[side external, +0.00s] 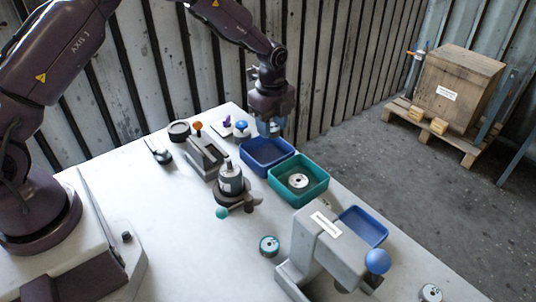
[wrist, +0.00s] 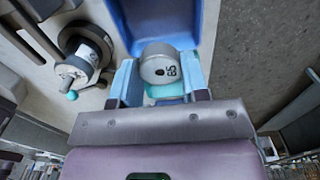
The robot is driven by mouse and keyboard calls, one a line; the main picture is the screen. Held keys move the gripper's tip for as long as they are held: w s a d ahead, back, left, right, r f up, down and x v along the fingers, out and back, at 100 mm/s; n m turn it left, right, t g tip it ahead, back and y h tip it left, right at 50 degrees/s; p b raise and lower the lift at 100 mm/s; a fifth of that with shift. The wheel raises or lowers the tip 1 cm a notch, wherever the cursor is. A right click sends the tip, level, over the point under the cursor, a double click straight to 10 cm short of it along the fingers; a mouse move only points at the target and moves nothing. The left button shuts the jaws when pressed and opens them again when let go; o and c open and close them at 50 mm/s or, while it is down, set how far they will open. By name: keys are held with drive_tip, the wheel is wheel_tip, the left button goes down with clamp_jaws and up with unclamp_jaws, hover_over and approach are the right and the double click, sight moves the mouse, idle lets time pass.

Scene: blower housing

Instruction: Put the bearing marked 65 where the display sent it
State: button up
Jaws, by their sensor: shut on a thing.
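In the wrist view my gripper (wrist: 160,82) is shut on a pale grey bearing (wrist: 160,66) with a dark hole and the mark 65 on its face. A teal patch shows just below the bearing; I cannot tell what it belongs to. In the side view my gripper (side external: 269,127) points down at the back edge of the table, close behind the blue tray (side external: 267,152); the bearing cannot be made out there. No display reading can be made out.
A teal tray (side external: 318,174) holding another bearing (side external: 298,181) adjoins the blue tray. A second blue tray (side external: 366,222) sits behind a grey press (side external: 325,245). Loose bearings lie at the front (side external: 269,246) and right (side external: 430,293). A fixture (side external: 231,185) stands mid-table.

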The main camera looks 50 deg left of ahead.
drive_tip(key=shift+f, duration=2.65)
drive_tip(key=o, duration=1.1)
wheel_tip(320, 180, up, 13)
